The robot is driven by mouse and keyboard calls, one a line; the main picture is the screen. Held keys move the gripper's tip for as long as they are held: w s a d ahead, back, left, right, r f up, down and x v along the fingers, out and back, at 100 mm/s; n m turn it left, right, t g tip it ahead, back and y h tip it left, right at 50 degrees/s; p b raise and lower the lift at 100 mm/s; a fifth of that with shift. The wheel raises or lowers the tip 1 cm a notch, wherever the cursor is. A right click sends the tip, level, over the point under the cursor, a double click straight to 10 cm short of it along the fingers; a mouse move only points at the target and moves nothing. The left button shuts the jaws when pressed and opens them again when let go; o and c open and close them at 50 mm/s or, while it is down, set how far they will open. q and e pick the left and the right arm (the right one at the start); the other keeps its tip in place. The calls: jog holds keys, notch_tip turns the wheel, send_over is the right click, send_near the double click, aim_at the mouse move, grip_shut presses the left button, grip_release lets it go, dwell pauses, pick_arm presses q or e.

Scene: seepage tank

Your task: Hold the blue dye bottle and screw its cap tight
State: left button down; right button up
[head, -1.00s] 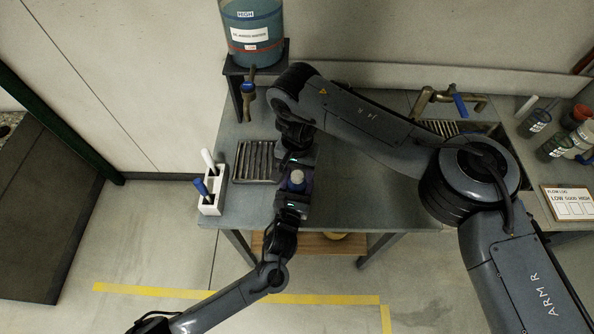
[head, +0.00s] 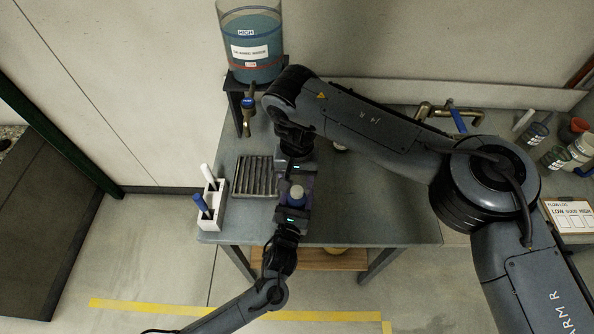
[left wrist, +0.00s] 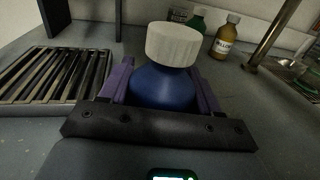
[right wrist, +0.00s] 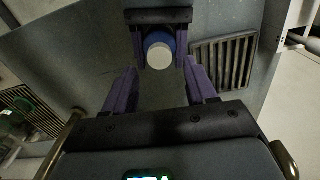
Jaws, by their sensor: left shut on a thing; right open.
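The blue dye bottle (left wrist: 163,88) stands upright between the purple fingers of my left gripper (left wrist: 163,92), which is shut on it. Its pale cap (left wrist: 173,44) sits on top of the bottle; I cannot tell how tight it is. In the head view the capped bottle (head: 297,194) is over the grey table, between my two grippers. My right gripper (right wrist: 160,85) is open and empty. In the right wrist view the cap (right wrist: 158,56) shows beyond its fingertips, apart from them.
A slotted drain tray (head: 255,177) lies left of the bottle. A white marker holder (head: 212,210) stands at the table's left edge. A tank (head: 250,50) with a tap is at the back. A yellow-brown bottle (left wrist: 225,38) and a green one (left wrist: 197,22) stand behind.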

aim_at(297, 190)
pick_arm(q)
jog(key=shift+f, duration=0.1)
pick_arm(e)
jog(key=n, duration=0.4)
jog(key=a+n, duration=0.1)
jog(key=shift+s+n, duration=0.25)
jog(key=shift+n, duration=0.15)
jog(key=n, duration=0.4)
jog(key=a+n, duration=0.1)
jog(key=n, duration=0.1)
jog(key=shift+s+f+n+y, duration=0.2)
jog(key=shift+s+n+y, duration=0.15)
jog(key=shift+n+y, duration=0.05)
jog(key=r+n, duration=0.1)
jog(key=n, duration=1)
jog(key=d+r+n, duration=0.1)
jog(key=n, duration=1)
jog(key=w+d+r+n+h, duration=0.1)
jog(key=n, duration=1)
jog(key=shift+w+d, duration=0.1)
jog(key=shift+d, duration=0.05)
jog(key=shift+w+r, duration=0.15)
jog(key=shift+r, duration=0.15)
jog(key=shift+f, duration=4.05)
